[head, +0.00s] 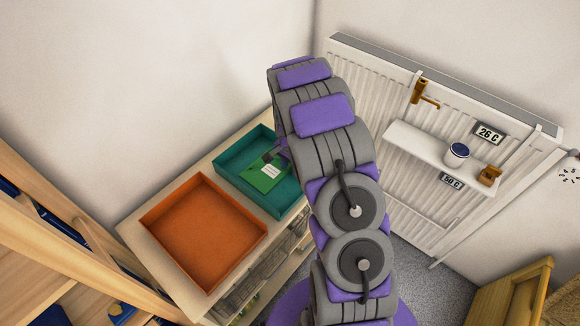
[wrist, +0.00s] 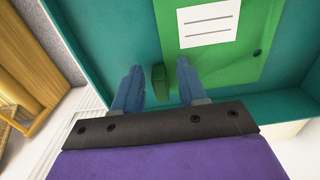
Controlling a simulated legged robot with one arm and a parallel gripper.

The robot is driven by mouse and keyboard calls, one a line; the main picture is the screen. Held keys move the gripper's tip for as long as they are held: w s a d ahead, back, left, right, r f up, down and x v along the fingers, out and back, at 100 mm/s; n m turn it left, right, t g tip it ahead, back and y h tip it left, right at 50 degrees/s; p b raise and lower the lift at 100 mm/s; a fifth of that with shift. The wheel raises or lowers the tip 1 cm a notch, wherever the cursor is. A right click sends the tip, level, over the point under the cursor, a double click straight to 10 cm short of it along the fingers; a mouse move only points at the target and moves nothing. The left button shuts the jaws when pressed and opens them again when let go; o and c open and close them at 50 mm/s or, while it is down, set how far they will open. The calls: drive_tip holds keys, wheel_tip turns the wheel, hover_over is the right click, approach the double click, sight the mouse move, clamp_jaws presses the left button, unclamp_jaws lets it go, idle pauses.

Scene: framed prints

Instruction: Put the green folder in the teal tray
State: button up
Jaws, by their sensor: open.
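The green folder (head: 268,174) with a white label lies inside the teal tray (head: 229,163) in the head view. The tray stands on top of a low cabinet. In the wrist view the folder (wrist: 225,62) lies flat in the teal tray (wrist: 90,35), with a small green tab (wrist: 159,82) at its near edge. My gripper (wrist: 158,80) is open, with its blue fingers apart on either side of the tab. It seems not to grip the folder. In the head view my arm hides the tray's right part and most of my gripper (head: 280,152).
An orange tray (head: 203,230), empty, stands beside the teal tray on the cabinet (head: 145,238). A radiator (head: 385,110) with a white shelf (head: 430,146) is on the right wall. A wooden shelf unit (head: 55,225) stands at left, and a wooden cabinet (head: 512,292) at lower right.

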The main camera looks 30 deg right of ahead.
drive_tip(key=shift+d+r, duration=0.15)
drive_tip(key=shift+r, duration=0.3)
drive_tip(key=s+a+r+n+p, duration=0.1)
drive_tip(key=s+a+r+p, duration=0.15)
drive_tip(key=r, duration=0.65)
drive_tip(key=s+a+r+n+p, duration=0.15)
drive_tip(key=s+r, duration=0.25)
drive_tip(key=r, duration=0.5)
drive_tip(key=s+a+r+n, duration=0.3)
drive_tip(key=s, duration=0.7)
drive_tip(key=s+a+r+n+g, duration=0.1)
drive_tip(key=s+a+r+n, duration=0.2)
drive_tip(key=s, duration=0.6)
drive_tip(key=s+a+r+n+b, duration=0.1)
drive_tip(key=s+a+r+n, duration=0.3)
drive_tip(key=s, duration=0.6)
drive_tip(key=shift+s+a+n+g, duration=0.4)
drive_tip(key=shift+a+n, duration=0.15)
drive_tip(key=shift+a, duration=0.2)
drive_tip(key=shift+w+a+r, duration=0.1)
drive_tip(key=shift+a+r, duration=0.05)
drive_tip(key=shift+r, duration=0.05)
